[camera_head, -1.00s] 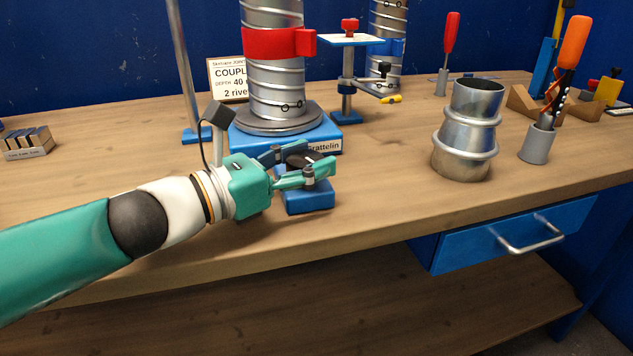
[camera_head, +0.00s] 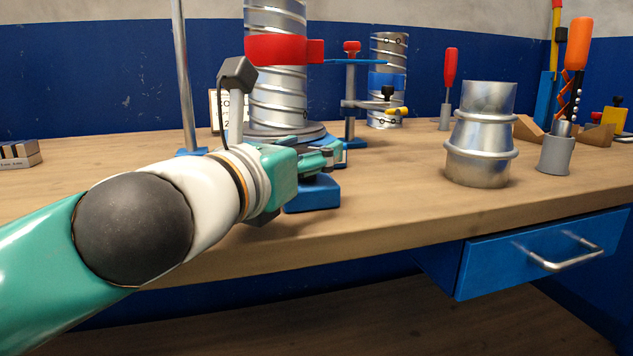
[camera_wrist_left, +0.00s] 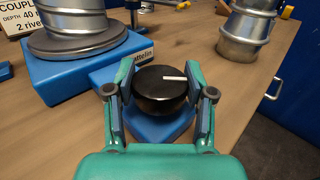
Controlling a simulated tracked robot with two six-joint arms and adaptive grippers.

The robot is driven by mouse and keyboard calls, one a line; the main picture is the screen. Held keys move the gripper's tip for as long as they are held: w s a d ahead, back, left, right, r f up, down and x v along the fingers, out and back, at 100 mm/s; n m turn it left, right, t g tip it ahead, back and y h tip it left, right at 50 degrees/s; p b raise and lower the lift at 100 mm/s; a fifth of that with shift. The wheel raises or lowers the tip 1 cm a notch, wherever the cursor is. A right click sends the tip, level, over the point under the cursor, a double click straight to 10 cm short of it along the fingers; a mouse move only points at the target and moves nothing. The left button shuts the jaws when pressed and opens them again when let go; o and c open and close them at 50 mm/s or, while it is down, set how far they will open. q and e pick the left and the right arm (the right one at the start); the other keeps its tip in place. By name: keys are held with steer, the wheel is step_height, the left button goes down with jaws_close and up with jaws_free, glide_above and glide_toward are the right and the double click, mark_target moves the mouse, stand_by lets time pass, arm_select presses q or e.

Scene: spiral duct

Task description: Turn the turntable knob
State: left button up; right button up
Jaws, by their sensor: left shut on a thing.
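The turntable knob (camera_wrist_left: 161,90) is a round black knob with a white mark line on top, seen in the left wrist view. It sits on a small blue block (camera_head: 313,195) at the front of the turntable base (camera_wrist_left: 75,78). My left gripper (camera_wrist_left: 160,93) is shut on the knob, one finger on each side. In the head view my left gripper (camera_head: 322,158) hides the knob. The white line points to the right and is nearly level in the wrist view. The grey turntable plate (camera_wrist_left: 78,40) carries the spiral duct (camera_head: 275,80), which has a red band. My right gripper is not in view.
A silver coupling (camera_head: 481,140) stands on the bench to the right. A clamp stand (camera_head: 350,100) and another duct (camera_head: 388,80) stand behind. A screwdriver holder (camera_head: 555,152) is further right. A blue drawer (camera_head: 540,250) hangs under the bench edge.

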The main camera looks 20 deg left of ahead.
arm_select(q)
steer(key=y, duration=0.1)
steer(key=n+y+b, duration=0.1)
steer(key=shift+d+f+n+y, duration=0.1)
steer(key=shift+d+n+y, duration=0.05)
steer(key=shift+n+y, duration=0.15)
steer(key=n+y, duration=0.1)
steer(key=y, duration=0.1)
steer(key=shift+n+y+b, duration=0.35)
steer(key=shift+n+y, duration=0.05)
steer(key=n+y, duration=0.1)
steer(key=y, duration=0.1)
steer(key=n+y, duration=0.1)
steer(key=y, duration=0.1)
steer(key=shift+r+n+g+p, duration=0.25)
steer(key=shift+n+g+p, duration=0.05)
steer(key=shift+g, duration=0.1)
steer(key=shift+n+g+y+p, duration=0.6)
steer(key=shift+n+g+y, duration=0.8)
steer(key=shift+n+y, duration=0.75)
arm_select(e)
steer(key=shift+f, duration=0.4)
arm_select(q)
steer(key=shift+f+m+y, duration=0.1)
steer(key=shift+m+y, duration=0.15)
steer(key=shift+y, duration=0.2)
steer(key=o, duration=1.2)
